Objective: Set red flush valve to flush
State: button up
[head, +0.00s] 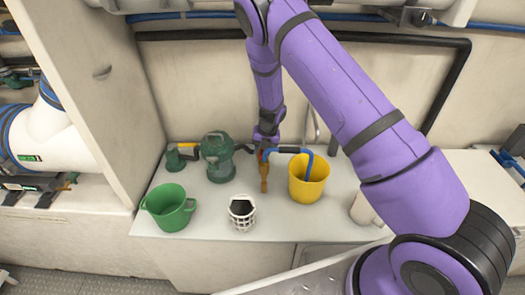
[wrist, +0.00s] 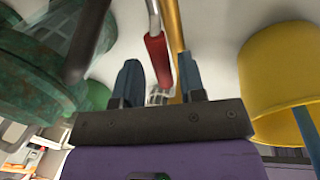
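The red flush valve handle (wrist: 157,58) shows in the wrist view as a red sleeve on a thin metal lever. It appears in the gap between my two fingers, nearer the right one. My gripper (wrist: 158,76) is open, its dark blue fingers well apart; I cannot tell whether either touches the lever. A brass-coloured pipe (wrist: 175,32) runs close behind the right finger. In the head view my gripper (head: 266,138) is small, beside the pipework above the counter; the red handle is mostly hidden there.
A green strainer housing (head: 217,157) stands left of my gripper and a yellow bucket (head: 312,188) right of it.

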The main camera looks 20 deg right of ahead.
jog(key=shift+o, duration=0.2)
notch_tip(320, 180, up, 10)
jog(key=d, duration=0.2)
jog(key=shift+s+r, duration=0.25)
jog(key=shift+s, duration=0.15)
dwell(0.3)
jog(key=s+d+r+n+y, duration=0.1)
jog(key=s+r+n, duration=0.45)
jog(key=r, duration=0.35)
jog(key=s+r+n+t, duration=0.1)
jog(key=s+r+n, duration=0.3)
jog(key=r+n, duration=0.4)
jog(key=s+d+r+n+y, duration=0.1)
jog(key=s+r+n, duration=0.4)
jog(key=r, duration=0.5)
jog(key=s+d+r+n+t+h, duration=0.1)
jog(key=s+r+n, duration=0.4)
jog(key=s+n, duration=0.5)
jog(key=s+d+r+n+t+h, duration=0.2)
jog(key=s+r+n, duration=0.3)
jog(key=s+n, duration=0.6)
jog(key=s+d+h, duration=0.1)
jog(key=s, duration=0.2)
jog(key=shift+s+d, duration=0.25)
jog(key=shift+s, duration=0.1)
